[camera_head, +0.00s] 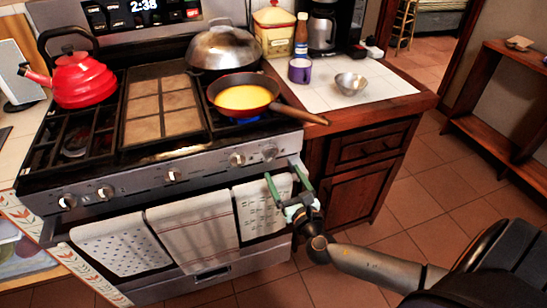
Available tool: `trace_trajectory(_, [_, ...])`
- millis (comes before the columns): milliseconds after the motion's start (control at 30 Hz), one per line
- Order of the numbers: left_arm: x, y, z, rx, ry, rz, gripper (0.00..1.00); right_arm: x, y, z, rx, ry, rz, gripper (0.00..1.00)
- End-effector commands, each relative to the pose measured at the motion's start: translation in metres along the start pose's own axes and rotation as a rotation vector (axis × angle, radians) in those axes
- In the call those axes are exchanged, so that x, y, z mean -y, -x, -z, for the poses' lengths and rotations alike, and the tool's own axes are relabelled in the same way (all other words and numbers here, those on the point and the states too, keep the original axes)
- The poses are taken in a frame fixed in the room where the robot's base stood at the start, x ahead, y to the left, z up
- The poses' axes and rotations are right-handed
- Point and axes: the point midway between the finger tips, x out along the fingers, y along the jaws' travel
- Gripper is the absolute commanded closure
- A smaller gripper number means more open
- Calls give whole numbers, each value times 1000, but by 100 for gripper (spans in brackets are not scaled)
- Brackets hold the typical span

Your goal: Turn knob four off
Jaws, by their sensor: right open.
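The stove's front panel (140,188) carries a row of several knobs. The fourth knob from the left (237,159) is silver, and the end knob (270,153) is right of it, near the panel's right end. I cannot tell what setting either is at. My right gripper (280,169) has green fingers, spread apart and empty. It is just below and right of the end knob, in front of the hanging towels' right edge. A blue flame (248,121) shows under the red pan (243,96) with yellow contents. My left gripper is not in view.
The pan's brown handle (301,115) sticks out right over the stove's edge. A red kettle (80,80) and a covered wok (222,48) stand on the stove. Towels (195,232) hang below the knobs. The tiled floor (415,205) at right is clear.

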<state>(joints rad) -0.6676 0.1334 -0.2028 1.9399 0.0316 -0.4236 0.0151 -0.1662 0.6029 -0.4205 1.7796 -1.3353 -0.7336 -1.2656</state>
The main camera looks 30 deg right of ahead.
Motion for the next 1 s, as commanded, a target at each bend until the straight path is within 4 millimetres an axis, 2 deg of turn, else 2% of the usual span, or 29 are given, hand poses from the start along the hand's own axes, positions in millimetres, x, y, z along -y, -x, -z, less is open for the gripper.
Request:
trace_trajectory(33, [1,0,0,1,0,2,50,0,-11,-1,4,0,2,13])
trace_trajectory(200, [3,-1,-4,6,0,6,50,0,-42,0,1,-2,1,13])
trace_trajectory(400, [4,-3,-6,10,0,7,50,0,-68,0,0,-3,1,13])
trace_trajectory(600, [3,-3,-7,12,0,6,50,0,-78,1,-3,-4,0,13])
trace_trajectory(867, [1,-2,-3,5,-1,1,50,0,-78,1,-3,-4,0,13])
trace_trajectory(1000, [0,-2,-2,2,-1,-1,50,0,-78,1,-2,-4,0,29])
